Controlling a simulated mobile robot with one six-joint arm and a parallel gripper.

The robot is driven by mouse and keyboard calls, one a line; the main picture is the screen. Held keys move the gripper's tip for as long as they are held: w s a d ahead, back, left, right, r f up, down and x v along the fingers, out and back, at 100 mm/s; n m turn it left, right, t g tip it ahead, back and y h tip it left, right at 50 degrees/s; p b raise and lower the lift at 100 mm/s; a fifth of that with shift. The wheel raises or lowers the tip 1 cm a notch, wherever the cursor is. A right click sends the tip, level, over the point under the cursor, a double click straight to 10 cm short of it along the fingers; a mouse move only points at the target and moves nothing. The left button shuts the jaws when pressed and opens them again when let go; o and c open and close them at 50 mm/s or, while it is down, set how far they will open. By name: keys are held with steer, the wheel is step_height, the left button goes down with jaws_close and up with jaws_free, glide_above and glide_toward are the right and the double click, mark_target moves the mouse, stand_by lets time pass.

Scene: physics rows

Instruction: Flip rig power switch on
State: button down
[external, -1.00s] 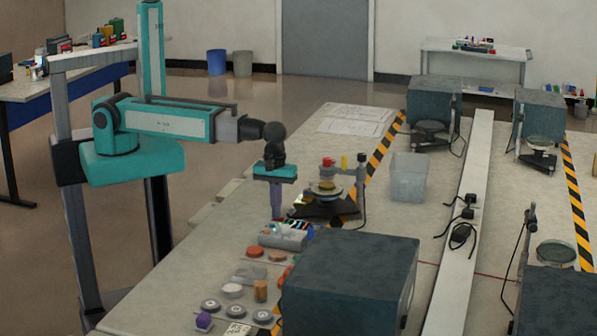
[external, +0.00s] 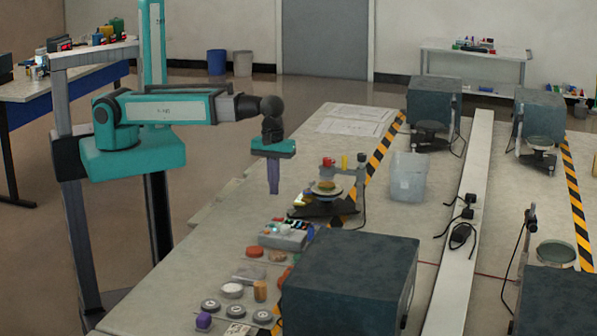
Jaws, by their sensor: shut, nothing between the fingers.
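My gripper (external: 273,190) points straight down above the near bench, its fingers shut with nothing between them. It hangs to the left of a small rig (external: 325,205) with a dark base, a round plate and red and yellow parts on top. A grey control box (external: 284,236) with small coloured parts on it sits below the gripper in the picture, in front of the rig. The gripper appears apart from both. I cannot make out which part is the power switch or its position.
Several discs and small parts (external: 232,291) lie on the near bench (external: 160,305). A large dark box (external: 345,280) stands at their right. A clear bin (external: 408,178) is behind the rig. Striped tape (external: 385,145) and a white rail (external: 470,180) run along the bench.

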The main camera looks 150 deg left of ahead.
step_height(320, 180, up, 6)
steer(key=b, duration=0.1)
stand_by(0.5)
steer(key=shift+d, duration=0.15)
stand_by(0.4)
